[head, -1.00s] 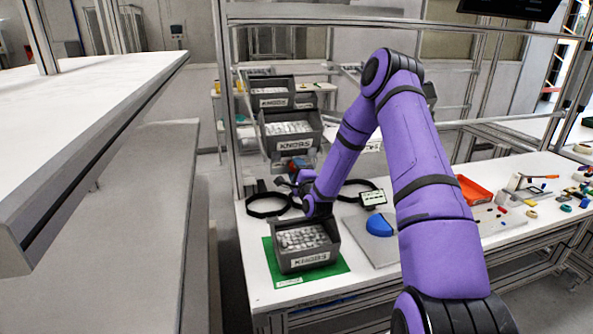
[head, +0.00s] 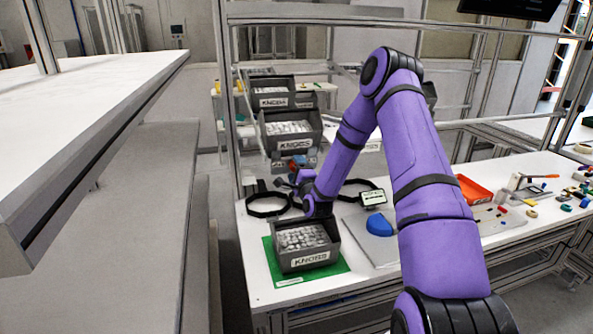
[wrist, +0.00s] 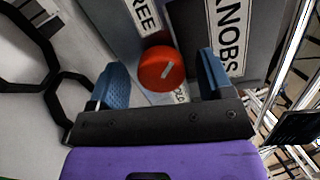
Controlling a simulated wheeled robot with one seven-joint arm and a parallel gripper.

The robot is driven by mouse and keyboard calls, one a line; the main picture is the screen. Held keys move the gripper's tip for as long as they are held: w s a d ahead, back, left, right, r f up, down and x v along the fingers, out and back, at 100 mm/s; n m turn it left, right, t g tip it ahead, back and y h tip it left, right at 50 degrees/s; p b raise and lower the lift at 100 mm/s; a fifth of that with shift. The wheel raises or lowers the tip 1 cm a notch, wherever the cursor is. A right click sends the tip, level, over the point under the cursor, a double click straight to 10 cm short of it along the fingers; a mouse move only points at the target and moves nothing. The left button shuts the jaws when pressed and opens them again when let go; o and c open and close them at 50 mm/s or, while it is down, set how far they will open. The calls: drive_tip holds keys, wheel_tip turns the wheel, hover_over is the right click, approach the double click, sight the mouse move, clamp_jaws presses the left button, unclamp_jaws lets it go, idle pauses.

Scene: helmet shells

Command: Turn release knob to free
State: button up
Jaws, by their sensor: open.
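The release knob (wrist: 161,69) is a red round knob with a pale pointer mark, in the wrist view. It sits between the two blue fingertips of my gripper (wrist: 159,82), with a gap on each side. The gripper is open around the knob. A label (wrist: 145,16) ending in "REE" is just above the knob, and part of another label (wrist: 181,95) shows below it. The pale mark slants up to the right in this view. In the head view my gripper (head: 299,177) is at the back of the table, and the knob is mostly hidden there.
A grey "KNOBS" bin (head: 305,262) stands on a green mat (head: 340,268) in front of my wrist. More grey bins (head: 290,128) are stacked behind. Black straps (head: 267,213) lie nearby. A blue shell (head: 379,225) and an orange tray (head: 473,190) are to the right.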

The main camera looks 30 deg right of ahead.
drive_tip(key=v, duration=1.1)
drive_tip(key=shift+f, duration=0.1)
